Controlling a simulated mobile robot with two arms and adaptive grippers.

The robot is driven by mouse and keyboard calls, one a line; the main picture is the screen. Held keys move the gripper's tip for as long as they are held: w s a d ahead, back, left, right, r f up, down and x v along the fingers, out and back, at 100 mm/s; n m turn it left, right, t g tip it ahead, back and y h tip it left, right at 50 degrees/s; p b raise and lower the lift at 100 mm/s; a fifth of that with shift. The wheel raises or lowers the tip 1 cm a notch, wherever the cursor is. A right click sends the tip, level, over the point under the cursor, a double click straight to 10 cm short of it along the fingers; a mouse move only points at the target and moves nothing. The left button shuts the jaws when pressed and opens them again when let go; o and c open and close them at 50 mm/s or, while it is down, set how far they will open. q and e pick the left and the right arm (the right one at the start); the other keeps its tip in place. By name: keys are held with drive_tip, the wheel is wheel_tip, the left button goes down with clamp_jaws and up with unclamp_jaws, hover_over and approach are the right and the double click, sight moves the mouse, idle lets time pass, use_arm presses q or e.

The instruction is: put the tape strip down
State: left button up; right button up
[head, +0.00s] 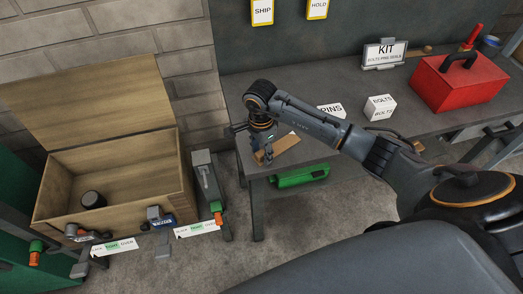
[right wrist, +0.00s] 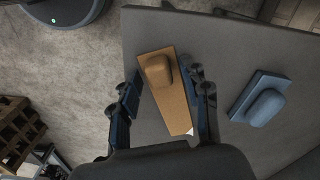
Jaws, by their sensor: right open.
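My right gripper (head: 264,153) is open over the near left corner of the grey bench. In the right wrist view its two fingers (right wrist: 163,78) stand apart on either side of a tan flat plate (right wrist: 174,106) with a rounded tan block (right wrist: 157,70) on it. The plate also shows in the head view (head: 283,147), partly hidden by the gripper. A small white patch (right wrist: 190,132) shows at the plate's narrow end; I cannot tell whether it is the tape strip. No other tape strip can be made out. My left gripper is not in view.
A blue plate with a rounded block (right wrist: 262,98) lies right of the tan one. On the bench (head: 236,95) stand a PINS sign (head: 330,111), a BOLTS box (head: 381,108), a KIT sign (head: 385,53) and a red toolbox (head: 459,80). An open wooden crate (head: 130,190) stands left.

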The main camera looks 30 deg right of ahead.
drive_tip(key=shift+w+r, duration=0.1)
drive_tip(key=shift+r, duration=0.2)
wheel_tip(320, 180, up, 12)
drive_tip(key=b, duration=0.4)
drive_tip(key=shift+f, duration=0.2)
drive_tip(key=shift+a, duration=0.15)
